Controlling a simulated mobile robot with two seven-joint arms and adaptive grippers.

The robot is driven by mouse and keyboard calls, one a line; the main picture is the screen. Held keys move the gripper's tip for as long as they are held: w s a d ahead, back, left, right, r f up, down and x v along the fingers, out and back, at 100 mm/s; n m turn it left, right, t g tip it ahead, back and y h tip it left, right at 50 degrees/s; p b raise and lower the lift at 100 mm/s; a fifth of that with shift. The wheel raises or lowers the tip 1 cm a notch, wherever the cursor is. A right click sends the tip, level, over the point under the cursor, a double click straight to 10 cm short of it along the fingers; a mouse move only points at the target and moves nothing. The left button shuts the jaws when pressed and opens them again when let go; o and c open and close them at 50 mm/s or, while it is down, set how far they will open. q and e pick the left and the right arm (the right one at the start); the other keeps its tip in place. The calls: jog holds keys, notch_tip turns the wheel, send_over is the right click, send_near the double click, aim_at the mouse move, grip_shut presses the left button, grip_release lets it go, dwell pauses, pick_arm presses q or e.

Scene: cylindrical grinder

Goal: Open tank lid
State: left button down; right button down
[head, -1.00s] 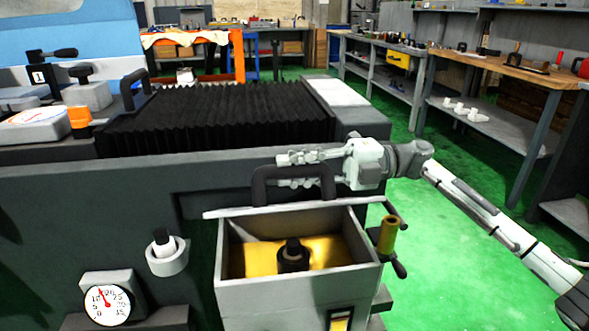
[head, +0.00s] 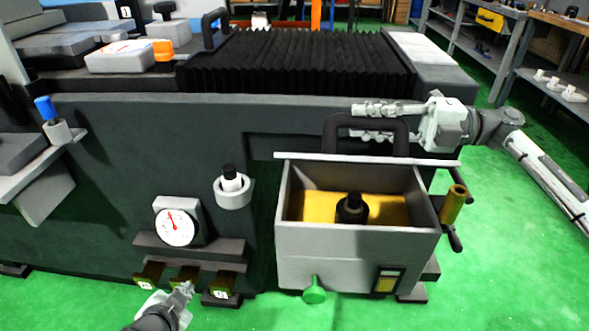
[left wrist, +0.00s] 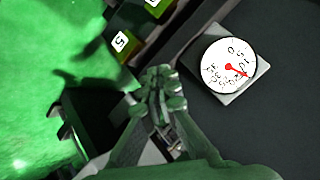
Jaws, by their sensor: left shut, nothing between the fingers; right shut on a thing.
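The grey tank (head: 355,241) stands open in front of the machine, with yellow inside and a black knobbed part (head: 352,208) in it. Its lid (head: 300,156) is swung up at the back rim and shows nearly edge-on as a thin light strip. The black arched lid handle (head: 331,132) rises behind it. My right gripper (head: 368,121) comes from the right and is shut on the handle, a finger above and a finger below its top bar. My left gripper (head: 187,288) is shut and empty, low in front of the machine; it also shows in the left wrist view (left wrist: 158,78).
A round dial gauge (head: 177,224) and a white cup-like holder (head: 233,190) are on the machine front, left of the tank. Labelled blocks (head: 184,276) sit below the gauge near my left gripper. A crank handle (head: 453,205) stands right of the tank. Green floor is free at right.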

pick_arm(q)
jog(key=w+d+r+m+t+h, duration=0.3)
jog(key=w+r+m+t, duration=0.1)
jog(key=r+m, duration=0.25)
jog(key=w+d+r+m+t+h, duration=0.3)
jog(key=w+r+m+t, duration=0.2)
jog(key=r, duration=0.2)
jog(key=s+d+r+m+g+h, duration=0.3)
jog(key=s+d+r+m+h, duration=0.15)
jog(key=m+h, duration=0.5)
jog(key=s+d+r+m+g+h, duration=0.35)
jog(key=s+d+m+h, duration=0.2)
jog(key=m+h, duration=0.4)
jog(key=w+d+r, duration=0.2)
jog(key=w+d+r+m+y, duration=0.1)
jog(key=d+r, duration=0.1)
jog(key=r, duration=0.1)
jog(key=w+d+r+m, duration=0.1)
jog(key=w+d+r, duration=0.1)
jog(key=r, duration=0.1)
jog(key=shift+w+d+y, duration=0.3)
jog(key=shift+d, duration=0.1)
jog(key=shift+w+r, duration=0.3)
jog(key=shift+r, duration=0.15)
